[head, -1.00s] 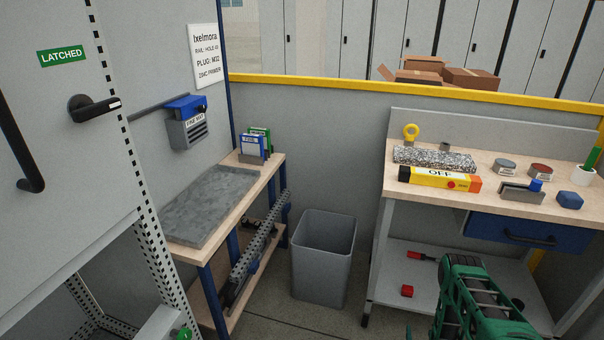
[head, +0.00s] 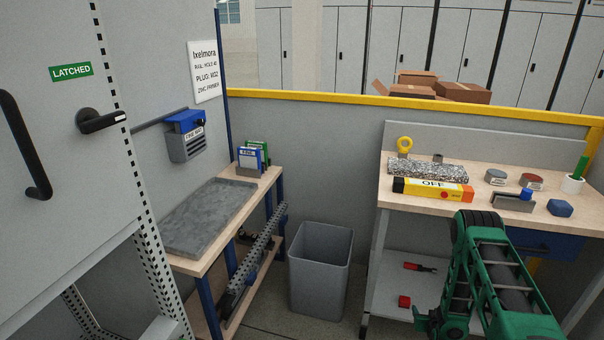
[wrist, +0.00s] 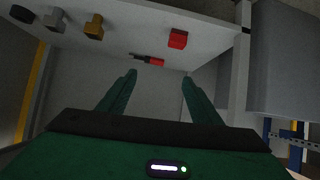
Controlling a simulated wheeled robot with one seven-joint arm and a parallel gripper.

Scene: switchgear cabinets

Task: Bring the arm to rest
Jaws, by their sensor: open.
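My green arm (head: 500,285) stands at the lower right of the head view, in front of the right workbench (head: 375,270). Its upper bend covers part of the blue drawer front. In the wrist view my gripper (wrist: 158,85) is open, with its two green fingers apart and nothing between them. Beyond the fingertips, a red block (wrist: 178,38) and a red-handled tool (wrist: 148,60) lie on the bench's lower shelf (wrist: 215,35). The fingers look clear of both. I cannot make out the fingertips in the head view.
A grey bin (head: 320,270) stands left of the workbench. A side bench (head: 210,215) and a cabinet door with a LATCHED label (head: 71,72) are at left. The wrist view shows more shelf parts (wrist: 93,27).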

